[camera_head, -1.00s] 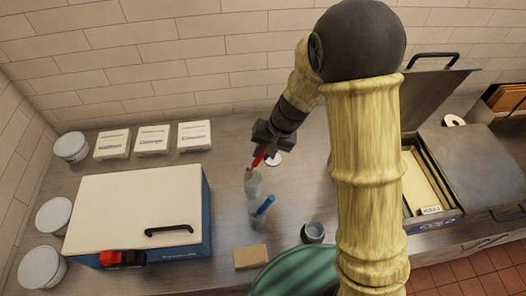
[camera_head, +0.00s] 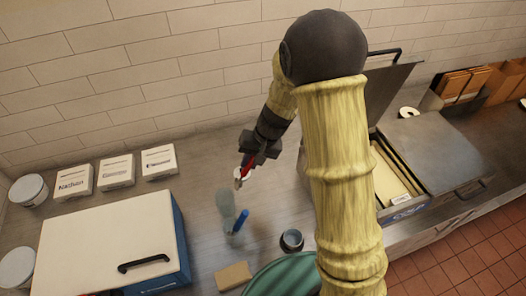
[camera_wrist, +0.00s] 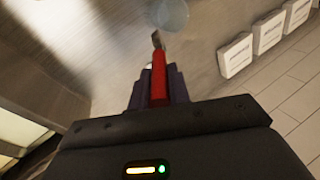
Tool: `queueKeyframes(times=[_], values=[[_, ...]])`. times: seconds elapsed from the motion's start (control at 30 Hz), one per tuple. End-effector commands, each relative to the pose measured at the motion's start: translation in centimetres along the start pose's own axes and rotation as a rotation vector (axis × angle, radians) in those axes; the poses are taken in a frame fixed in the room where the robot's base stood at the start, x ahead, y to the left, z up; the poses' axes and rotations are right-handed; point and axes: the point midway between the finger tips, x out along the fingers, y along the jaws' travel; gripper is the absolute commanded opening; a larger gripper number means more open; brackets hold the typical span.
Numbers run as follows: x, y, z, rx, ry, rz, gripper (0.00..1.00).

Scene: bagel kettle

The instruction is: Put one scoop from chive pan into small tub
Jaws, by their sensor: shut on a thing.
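My gripper (camera_head: 247,158) is shut on a red-handled tool (camera_wrist: 159,82), held above the counter. In the wrist view its handle points away from the jaws and ends in a small metal tip; the head's shape is unclear. A small dark round tub (camera_head: 291,240) stands on the counter, right of a clear upright container (camera_head: 226,202). An open-lidded steel unit (camera_head: 429,150) at right holds long pans (camera_head: 388,182); my arm covers part of it. I cannot tell which pan holds chive, as the labels are unreadable.
A blue-handled thing (camera_head: 241,221) stands by the clear container. A white-lidded blue box (camera_head: 110,245), white labelled boxes (camera_head: 115,171) and round tubs (camera_head: 28,190) fill the left. A tan block (camera_head: 233,276) lies in front. The wall is behind.

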Motion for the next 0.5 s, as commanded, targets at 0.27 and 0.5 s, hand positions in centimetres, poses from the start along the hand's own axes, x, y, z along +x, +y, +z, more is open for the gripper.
queueKeyframes(times=[0.27, 0.5], values=[[0.0, 8.0, -1.7, 0.134, 0.039, 0.003, 0.00], [-0.4, 14.6, -2.1, 0.243, 0.073, 0.001, 0.00]])
